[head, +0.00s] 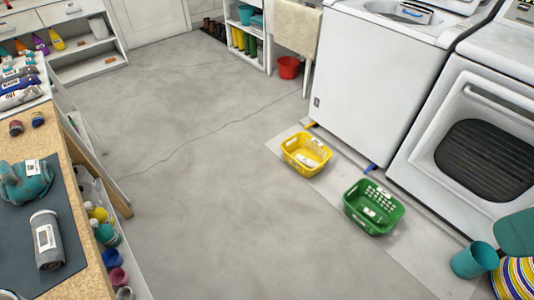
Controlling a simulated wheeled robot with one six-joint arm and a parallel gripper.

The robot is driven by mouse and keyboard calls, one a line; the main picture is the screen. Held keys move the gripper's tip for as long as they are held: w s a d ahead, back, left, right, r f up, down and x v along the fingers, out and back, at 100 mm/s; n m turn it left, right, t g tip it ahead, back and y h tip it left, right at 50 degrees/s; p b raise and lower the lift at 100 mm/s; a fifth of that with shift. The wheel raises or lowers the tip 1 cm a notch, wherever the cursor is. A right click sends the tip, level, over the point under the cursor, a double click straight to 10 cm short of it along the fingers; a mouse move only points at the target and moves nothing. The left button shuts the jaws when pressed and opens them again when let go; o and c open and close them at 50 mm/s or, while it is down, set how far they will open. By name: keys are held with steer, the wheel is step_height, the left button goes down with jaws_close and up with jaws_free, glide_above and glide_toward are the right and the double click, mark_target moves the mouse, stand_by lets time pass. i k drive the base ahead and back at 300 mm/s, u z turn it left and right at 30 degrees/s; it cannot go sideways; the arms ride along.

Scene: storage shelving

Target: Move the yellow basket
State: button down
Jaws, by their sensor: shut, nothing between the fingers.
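The yellow basket (307,154) stands upright on the floor in front of the white washer, at the right of centre in the head view. It holds a few whitish items that I cannot identify. A green basket (373,207) stands to its right and nearer, also with small pale items in it. The two baskets are apart. My gripper does not show in the head view.
The white washer (365,85) and the dryer (470,140) stand behind the baskets. A teal bucket (474,261) is at the lower right. A workbench (80,210) lines the left side. A red bucket (289,67) stands farther back. The middle floor is clear.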

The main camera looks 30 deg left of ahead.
mark_target(289, 152)
steer(key=u, duration=0.45)
steer(key=i, duration=1.65)
steer(key=u, duration=1.7)
steer(key=i, duration=1.1)
steer(key=z, duration=1.2)
